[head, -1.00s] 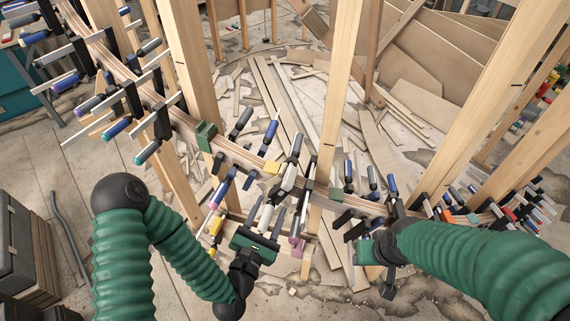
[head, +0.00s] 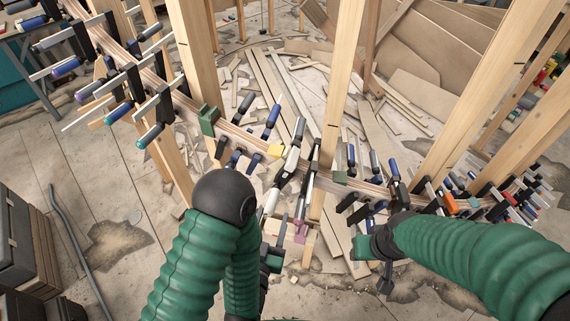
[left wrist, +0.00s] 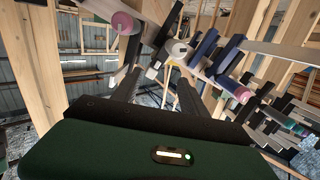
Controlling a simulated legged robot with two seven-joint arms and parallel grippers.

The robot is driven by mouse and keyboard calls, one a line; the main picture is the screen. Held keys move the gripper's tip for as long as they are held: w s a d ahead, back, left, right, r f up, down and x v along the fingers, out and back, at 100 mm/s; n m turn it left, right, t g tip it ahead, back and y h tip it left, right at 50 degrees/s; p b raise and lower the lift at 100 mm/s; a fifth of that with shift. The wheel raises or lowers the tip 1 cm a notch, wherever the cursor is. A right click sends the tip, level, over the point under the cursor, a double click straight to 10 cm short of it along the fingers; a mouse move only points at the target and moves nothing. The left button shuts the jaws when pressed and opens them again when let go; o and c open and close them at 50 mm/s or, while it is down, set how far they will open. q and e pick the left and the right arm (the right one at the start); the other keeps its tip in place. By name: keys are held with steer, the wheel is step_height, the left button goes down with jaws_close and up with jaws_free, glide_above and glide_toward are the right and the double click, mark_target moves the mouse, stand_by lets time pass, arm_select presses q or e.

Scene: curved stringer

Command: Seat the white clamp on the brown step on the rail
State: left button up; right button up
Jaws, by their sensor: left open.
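A white clamp (head: 291,161) with a pale handle is at the curved wooden rail (head: 240,135), just left of the middle post. I cannot pick out the brown step for sure. My left gripper (left wrist: 157,92) is open in the left wrist view, with its two dark fingers apart. A pale round handle end (left wrist: 178,50) lies beyond the fingers, with no clear contact. In the head view my left arm hides much of this gripper. My right gripper (head: 364,246) is below the rail at right; its finger opening is unclear.
Several blue- and black-handled clamps crowd the rail. A yellow block (head: 274,150) and green blocks (head: 208,119) sit along it. Upright posts (head: 342,85) stand at the rail. Boards litter the floor behind; dark cases (head: 25,240) stand at lower left.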

arm_select(q)
steer(key=m, duration=0.3)
steer(key=m+p, duration=0.1)
steer(key=p, duration=0.2)
glide_toward(287, 176)
steer(key=shift+t+y, duration=0.3)
steer(key=w, duration=0.4)
steer(key=shift+w+d+r, duration=0.1)
steer(key=shift+w, duration=0.3)
steer(key=w+d+p, duration=0.1)
steer(key=w, duration=0.1)
steer(key=w+d+p, duration=0.1)
steer(key=w, duration=0.1)
steer(key=w+p, duration=0.1)
steer(key=w, duration=0.2)
steer(key=shift+d+f, duration=0.25)
steer(key=shift+d, duration=0.15)
steer(key=shift+w+a+f, duration=0.1)
steer(key=shift+w, duration=0.2)
steer(key=shift+s+a, duration=0.1)
steer(key=shift+a, duration=0.1)
steer(key=shift+c, duration=1.2)
steer(key=shift+d, duration=0.2)
jaws_close()
arm_select(e)
steer(key=v, duration=0.5)
steer(key=shift+w+d+r, duration=0.3)
steer(key=shift+r, duration=0.05)
